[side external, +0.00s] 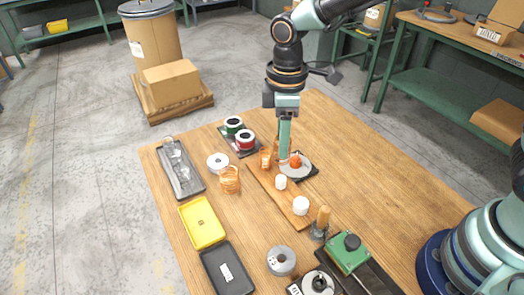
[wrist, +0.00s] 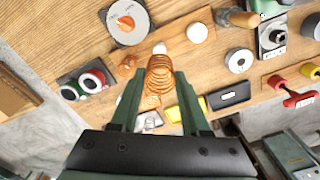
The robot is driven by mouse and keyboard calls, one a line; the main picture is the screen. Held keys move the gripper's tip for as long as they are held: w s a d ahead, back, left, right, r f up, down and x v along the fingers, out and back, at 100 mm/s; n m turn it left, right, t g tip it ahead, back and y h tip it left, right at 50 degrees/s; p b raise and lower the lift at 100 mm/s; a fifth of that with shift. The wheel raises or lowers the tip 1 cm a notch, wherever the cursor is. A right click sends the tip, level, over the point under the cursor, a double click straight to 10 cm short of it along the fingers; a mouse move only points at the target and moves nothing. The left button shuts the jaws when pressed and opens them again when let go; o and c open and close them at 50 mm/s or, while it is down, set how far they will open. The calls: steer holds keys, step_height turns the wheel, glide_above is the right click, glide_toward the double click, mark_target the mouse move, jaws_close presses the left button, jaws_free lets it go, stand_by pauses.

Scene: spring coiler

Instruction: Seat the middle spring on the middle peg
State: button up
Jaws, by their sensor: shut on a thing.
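My gripper (side external: 284,156) points down over the wooden peg strip, near its far end. In the wrist view my gripper (wrist: 158,77) has its fingers on both sides of a copper spring (wrist: 157,72) and is shut on it. In the side view the fingers mostly hide this spring. The middle peg (side external: 281,182) is white and bare; it also shows in the wrist view (wrist: 160,48), just beyond the held spring and apart from it. A larger white peg (side external: 301,205) is bare at the near end. A small copper spring (side external: 266,158) stands at the strip's far end.
A wide copper spring (side external: 229,178) stands left of the strip. A grey disc with an orange knob (side external: 296,161) lies close right of my gripper. Spools (side external: 245,140) stand behind; yellow (side external: 202,222) and black trays (side external: 228,270) lie front left.

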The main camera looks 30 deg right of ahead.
steer(key=shift+d+f, duration=0.1)
steer(key=shift+d, duration=0.1)
glide_above(281, 177)
steer(key=shift+f, duration=2.55)
steer(key=shift+f, duration=1.8)
stand_by(0.8)
stand_by(0.3)
steer(key=o, duration=1.1)
steer(key=shift+c, duration=0.2)
steer(key=o, duration=0.3)
